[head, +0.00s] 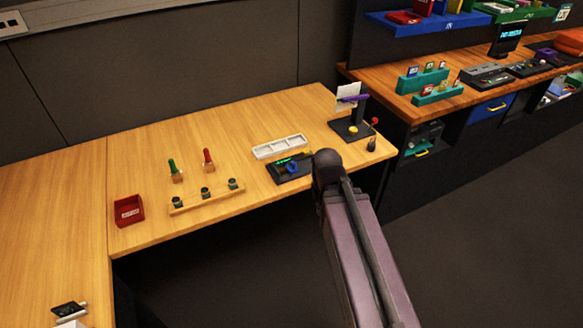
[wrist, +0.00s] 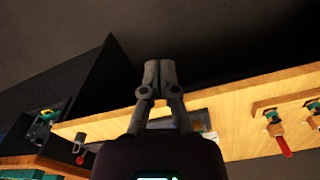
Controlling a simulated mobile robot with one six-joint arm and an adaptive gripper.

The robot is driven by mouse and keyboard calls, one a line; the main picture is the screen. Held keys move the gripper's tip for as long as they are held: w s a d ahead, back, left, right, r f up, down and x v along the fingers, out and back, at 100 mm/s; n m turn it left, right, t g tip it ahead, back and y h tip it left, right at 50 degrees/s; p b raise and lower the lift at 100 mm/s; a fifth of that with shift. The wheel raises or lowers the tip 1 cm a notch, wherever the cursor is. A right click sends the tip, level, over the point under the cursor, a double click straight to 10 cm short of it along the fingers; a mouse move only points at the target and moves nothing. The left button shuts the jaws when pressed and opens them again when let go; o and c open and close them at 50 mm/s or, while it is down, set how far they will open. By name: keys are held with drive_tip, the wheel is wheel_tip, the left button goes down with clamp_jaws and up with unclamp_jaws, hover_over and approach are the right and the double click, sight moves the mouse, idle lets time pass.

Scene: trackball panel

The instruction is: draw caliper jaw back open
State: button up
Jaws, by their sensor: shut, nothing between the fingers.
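No caliper can be made out for certain. A small dark device with a pale part (head: 70,311) lies at the lower left edge of the head view, cut off by the frame, and is too small to identify. My gripper (wrist: 159,68) shows in the wrist view with its two fingers together and nothing between them. Behind it is the desk's front edge (wrist: 225,95). In the head view my arm hides the gripper; the arm's end is in front of the desk near the black panel with a blue ball (head: 292,168).
On the desk (head: 225,135) are a red bin (head: 129,210), a wooden rack (head: 207,196), two upright handled tools, a white tray (head: 279,147) and a black stand (head: 350,130). A shelved bench (head: 400,104) stands at right. The desk's left part is mostly clear.

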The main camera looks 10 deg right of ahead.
drive_tip(key=o, duration=0.6)
drive_tip(key=shift+w, duration=0.15)
wheel_tip(320, 180, up, 8)
drive_tip(key=m+p, duration=0.8)
drive_tip(key=m, duration=1.1)
hover_over(294, 162)
drive_tip(key=shift+a, duration=0.1)
drive_tip(key=shift+f, duration=0.2)
wheel_tip(294, 162, down, 14)
drive_tip(key=b, duration=1.4)
drive_tip(key=shift+r, duration=0.2)
clamp_jaws()
